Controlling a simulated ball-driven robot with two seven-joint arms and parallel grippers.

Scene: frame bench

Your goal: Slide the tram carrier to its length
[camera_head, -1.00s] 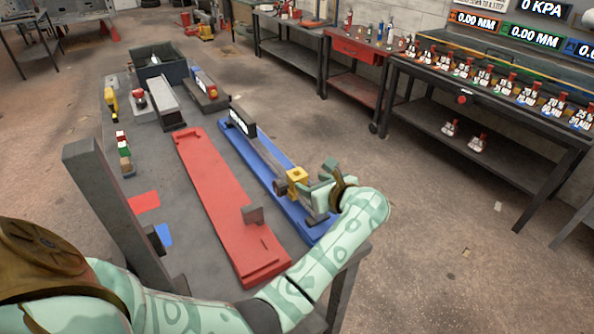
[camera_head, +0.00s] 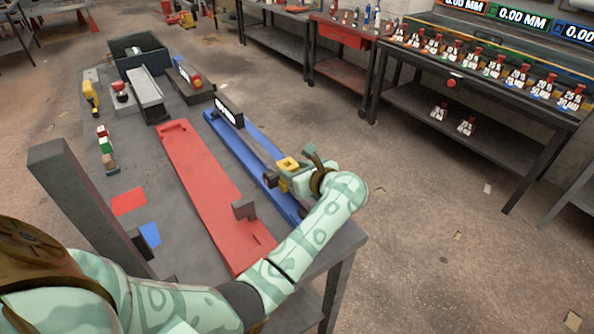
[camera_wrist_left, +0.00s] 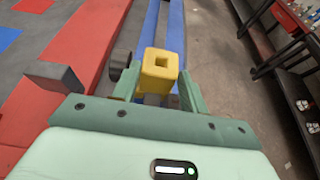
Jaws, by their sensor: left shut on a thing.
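A yellow block with a square hole in its top (camera_head: 288,163) sits on the long blue rail (camera_head: 248,150); I take it for the tram carrier's grip. It also shows in the left wrist view (camera_wrist_left: 159,68), between my green fingers. My left gripper (camera_wrist_left: 157,90) is shut on this block, near the rail's near end. A dark round knob (camera_wrist_left: 121,60) sits just left of the block. The fingers and wrist hide part of the carrier and the rail's near end. My right gripper is not in view.
A red rail (camera_head: 200,185) with a grey upright block (camera_head: 244,209) lies left of the blue one. A dark post (camera_head: 80,195) stands at the bench's left. A dark bin (camera_head: 140,55) is at the far end. Open floor lies to the right.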

